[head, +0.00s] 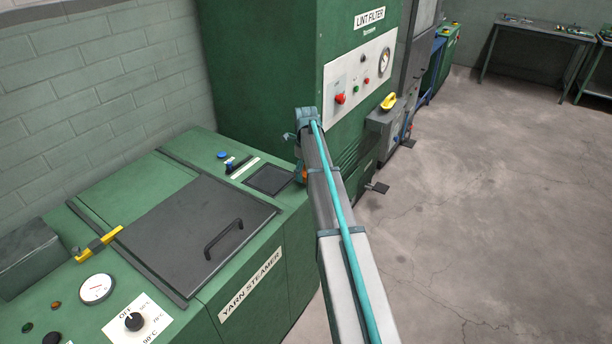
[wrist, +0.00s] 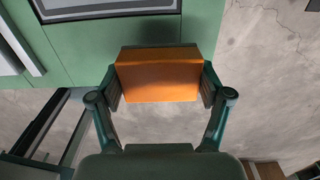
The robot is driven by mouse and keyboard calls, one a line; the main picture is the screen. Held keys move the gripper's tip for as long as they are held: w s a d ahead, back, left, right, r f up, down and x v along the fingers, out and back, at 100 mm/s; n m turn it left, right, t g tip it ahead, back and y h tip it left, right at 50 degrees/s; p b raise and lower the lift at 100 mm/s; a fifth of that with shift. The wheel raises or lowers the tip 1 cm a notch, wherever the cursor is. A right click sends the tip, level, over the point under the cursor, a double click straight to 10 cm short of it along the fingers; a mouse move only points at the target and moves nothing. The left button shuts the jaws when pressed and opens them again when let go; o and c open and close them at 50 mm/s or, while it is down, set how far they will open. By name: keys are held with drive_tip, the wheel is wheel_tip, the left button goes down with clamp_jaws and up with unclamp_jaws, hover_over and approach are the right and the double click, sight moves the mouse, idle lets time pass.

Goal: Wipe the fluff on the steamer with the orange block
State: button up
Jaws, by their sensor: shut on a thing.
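The yarn steamer (head: 270,240) is a green cabinet at the left in the head view, with a dark lid (head: 190,235) and a small dark panel (head: 269,180) on top. In the wrist view my gripper (wrist: 160,88) is shut on the orange block (wrist: 158,70), with one finger at each side. The block is beside the steamer's green edge (wrist: 110,45), with floor visible below. In the head view my arm hides most of the gripper; a bit of orange shows near the steamer's right edge. I cannot make out any fluff.
A green lint filter cabinet (head: 265,60) stands behind the steamer, with a control panel (head: 358,80). The steamer top has a black handle (head: 222,238), a yellow lever (head: 97,243) and a gauge (head: 97,288). Open concrete floor (head: 490,200) lies to the right.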

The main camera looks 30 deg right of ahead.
drive_tip(key=shift+s+a+r, duration=0.15)
drive_tip(key=shift+r, duration=0.45)
drive_tip(key=shift+r+p, duration=0.6)
drive_tip(key=shift+r, duration=0.05)
drive_tip(key=shift+r+p, duration=0.75)
drive_tip(key=shift+r, duration=0.75)
